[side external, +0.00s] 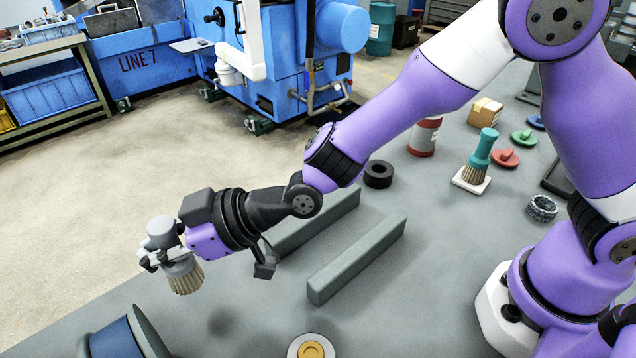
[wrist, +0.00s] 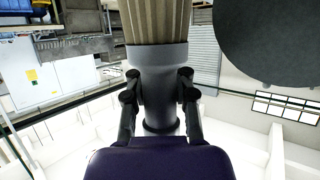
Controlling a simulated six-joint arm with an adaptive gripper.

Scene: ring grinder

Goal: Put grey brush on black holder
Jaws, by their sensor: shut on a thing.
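My gripper (side external: 166,250) is at the left of the side external view, shut on the grey brush (side external: 184,278). The brush is held above the table, bristles down, slightly tilted. In the wrist view the brush (wrist: 157,57) sits between both fingers (wrist: 158,92), its beige bristles at the top edge. A black ring-shaped piece (side external: 378,176) stands on the table behind the grey bars, well to the right of my gripper. A dark flat piece (side external: 556,178) is partly hidden behind my arm at right. I cannot tell which of these is the black holder.
Two long grey bars (side external: 357,262) lie between my gripper and the black ring. A blue drum (side external: 118,338) with a grey disc is at the front left. A teal brush (side external: 478,152) stands on a white base (side external: 470,181). A yellow disc (side external: 311,350) lies at the front.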

